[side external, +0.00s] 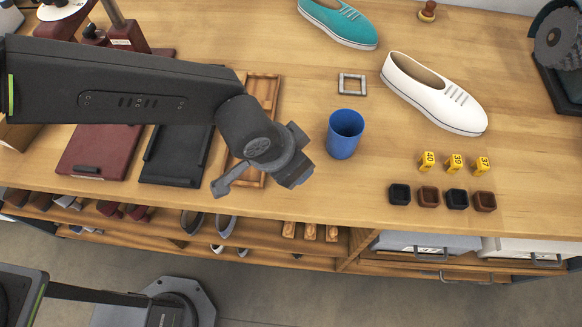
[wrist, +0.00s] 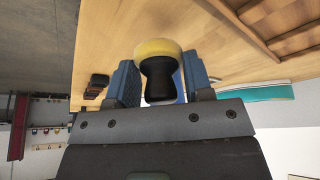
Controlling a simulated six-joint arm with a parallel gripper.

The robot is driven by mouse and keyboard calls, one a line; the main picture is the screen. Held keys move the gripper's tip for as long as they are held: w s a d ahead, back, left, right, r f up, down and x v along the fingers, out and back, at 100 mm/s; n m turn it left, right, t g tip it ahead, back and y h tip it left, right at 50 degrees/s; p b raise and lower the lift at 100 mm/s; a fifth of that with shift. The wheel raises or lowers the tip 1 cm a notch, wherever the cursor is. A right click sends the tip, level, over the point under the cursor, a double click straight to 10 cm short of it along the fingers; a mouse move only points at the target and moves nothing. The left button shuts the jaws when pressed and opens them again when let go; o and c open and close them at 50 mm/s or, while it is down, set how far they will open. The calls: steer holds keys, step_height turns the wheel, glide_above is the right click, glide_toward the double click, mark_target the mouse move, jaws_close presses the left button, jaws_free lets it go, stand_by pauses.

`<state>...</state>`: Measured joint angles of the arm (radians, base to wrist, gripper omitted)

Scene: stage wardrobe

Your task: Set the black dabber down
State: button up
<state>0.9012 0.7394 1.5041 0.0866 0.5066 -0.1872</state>
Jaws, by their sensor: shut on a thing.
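The black dabber (wrist: 160,80) is between my gripper's fingers in the wrist view, with a black waisted handle and a pale yellow round pad. My gripper (wrist: 158,86) is shut on its handle. In the side view my gripper (side external: 262,180) is above the front of the wooden bench, left of the blue cup (side external: 345,134). The dabber cannot be made out there, and I cannot tell how high it is above the bench.
A wooden tray (side external: 272,86) lies under and behind my gripper, beside a black tray (side external: 176,153). Small square pots (side external: 428,197) and yellow number tags (side external: 454,162) stand right. A white shoe (side external: 432,93), a teal shoe (side external: 340,22) and a grey frame (side external: 352,84) lie behind.

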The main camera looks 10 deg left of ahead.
steer(key=shift+f, duration=1.75)
steer(key=shift+f, duration=0.15)
steer(key=o, duration=0.9)
steer(key=shift+a+r, duration=0.1)
steer(key=shift+r, duration=0.35)
steer(key=v, duration=1.1)
steer(key=shift+s+r, duration=0.15)
steer(key=shift+a, duration=0.15)
